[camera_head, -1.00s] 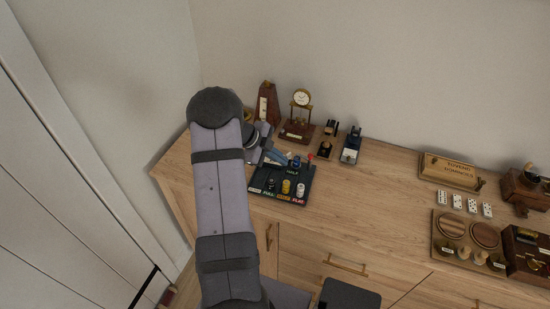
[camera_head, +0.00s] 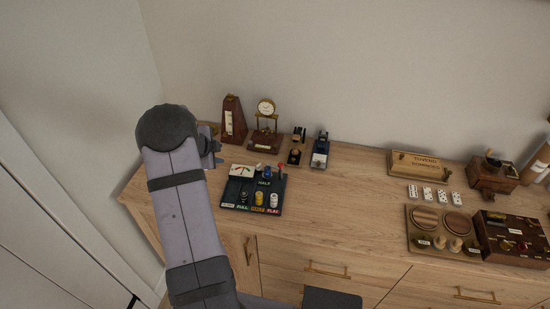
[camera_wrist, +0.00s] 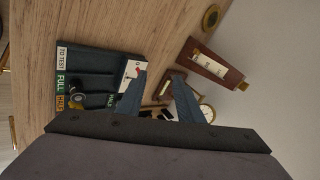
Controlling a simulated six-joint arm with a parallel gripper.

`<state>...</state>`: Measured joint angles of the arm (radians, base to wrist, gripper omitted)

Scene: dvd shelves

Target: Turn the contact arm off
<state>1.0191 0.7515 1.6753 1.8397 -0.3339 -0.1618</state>
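The dark tester panel (camera_head: 253,187) lies on the cabinet top, with a white meter (camera_head: 242,171), a HALF label and several batteries in its front slots. A red-knobbed lever (camera_head: 281,170) stands at its right back edge; it looks like the contact arm, but its setting is too small to tell. In the wrist view the panel (camera_wrist: 98,58) is at the left, partly hidden by my gripper; the red knob does not show. My gripper (camera_wrist: 158,77) has its two fingers apart with nothing held. In the head view it is mostly hidden behind my arm, left of the panel.
A metronome (camera_head: 234,120), a brass clock (camera_head: 265,108) and two small devices (camera_head: 297,146) (camera_head: 320,150) stand behind the panel. A domino sign (camera_head: 428,166), dominoes (camera_head: 427,193) and wooden boxes are at the right. The cabinet top (camera_head: 350,200) between is clear.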

